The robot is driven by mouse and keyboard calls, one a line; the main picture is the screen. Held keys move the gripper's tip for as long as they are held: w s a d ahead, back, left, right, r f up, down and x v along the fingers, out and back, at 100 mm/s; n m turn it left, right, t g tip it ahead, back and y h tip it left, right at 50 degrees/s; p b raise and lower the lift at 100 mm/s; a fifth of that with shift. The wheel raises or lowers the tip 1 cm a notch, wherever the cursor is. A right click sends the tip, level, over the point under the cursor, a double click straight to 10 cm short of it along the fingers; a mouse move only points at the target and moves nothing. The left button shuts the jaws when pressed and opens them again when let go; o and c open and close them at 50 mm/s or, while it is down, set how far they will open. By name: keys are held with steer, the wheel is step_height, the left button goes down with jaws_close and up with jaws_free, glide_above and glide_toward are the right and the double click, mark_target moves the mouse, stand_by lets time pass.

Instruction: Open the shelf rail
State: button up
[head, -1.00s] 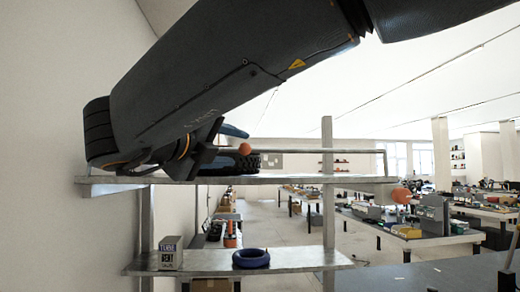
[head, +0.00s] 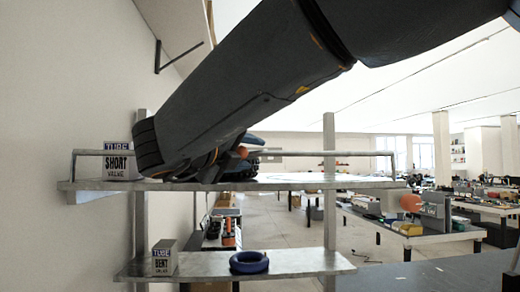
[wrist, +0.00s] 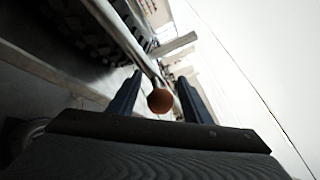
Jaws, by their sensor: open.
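The shelf rail (head: 325,154) is a thin metal bar along the front of the upper shelf (head: 310,182), standing above the board at both ends. In the wrist view the rail (wrist: 115,32) runs diagonally to an orange ball knob (wrist: 160,100). My gripper (head: 235,162) is low over the upper shelf at the rail, mostly hidden behind my arm in the head view. In the wrist view its two dark blue fingers (wrist: 157,92) are apart, with the knob between them. Whether they touch the knob I cannot tell.
A dark tyre (wrist: 80,30) lies behind the rail. A short-valve tube box (head: 117,160) stands at the upper shelf's left end. The lower shelf holds a bent-valve box (head: 165,258) and a blue ring (head: 249,262). A wall is close on the left.

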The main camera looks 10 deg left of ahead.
steer(key=shift+w+d, duration=0.1)
steer(key=shift+w, duration=0.05)
jaws_close()
